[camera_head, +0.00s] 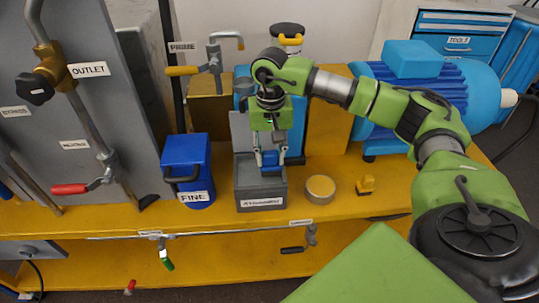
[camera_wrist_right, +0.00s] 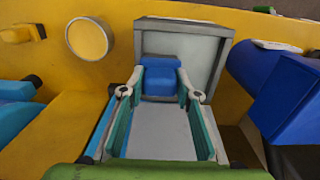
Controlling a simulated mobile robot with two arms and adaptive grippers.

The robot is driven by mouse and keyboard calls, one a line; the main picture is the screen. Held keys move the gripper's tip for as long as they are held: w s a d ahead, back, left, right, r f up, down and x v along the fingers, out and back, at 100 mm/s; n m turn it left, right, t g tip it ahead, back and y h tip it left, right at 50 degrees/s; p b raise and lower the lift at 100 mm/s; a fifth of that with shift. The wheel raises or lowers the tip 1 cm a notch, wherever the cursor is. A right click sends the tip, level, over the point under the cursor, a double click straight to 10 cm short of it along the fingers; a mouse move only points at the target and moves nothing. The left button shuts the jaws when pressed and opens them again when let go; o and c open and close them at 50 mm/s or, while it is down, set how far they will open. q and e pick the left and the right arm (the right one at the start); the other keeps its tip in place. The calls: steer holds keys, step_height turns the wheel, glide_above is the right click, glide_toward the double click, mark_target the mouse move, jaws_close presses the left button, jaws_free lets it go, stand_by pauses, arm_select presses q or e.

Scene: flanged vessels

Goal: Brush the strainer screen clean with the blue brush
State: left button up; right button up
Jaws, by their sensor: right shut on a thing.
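My right gripper (camera_head: 269,160) points down over a grey open-topped box (camera_head: 260,193) with a white label. It is shut on the blue brush (camera_wrist_right: 160,84), whose blue block sits between the two fingertips in the right wrist view. The box shows behind the brush in the wrist view (camera_wrist_right: 218,62). A pale grey flat surface (camera_wrist_right: 160,135) lies between the fingers there; I cannot tell whether it is the strainer screen. The brush's lower end and any contact with the box are hidden. My left gripper is not in view.
A blue container labelled FINE (camera_head: 187,170) stands just left of the box. A round grey-rimmed disc (camera_head: 320,188) and a small yellow part (camera_head: 366,185) lie to its right. A large blue motor (camera_head: 410,85) stands behind. Pipes with valve handles (camera_head: 70,188) stand at the left.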

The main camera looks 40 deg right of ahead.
step_height(320, 180, up, 5)
steer(key=p, duration=0.2)
steer(key=shift+p, duration=0.4)
step_height(320, 180, up, 3)
steer(key=shift+r+p, duration=0.2)
steer(key=shift+p, duration=0.95)
steer(key=shift+r, duration=0.15)
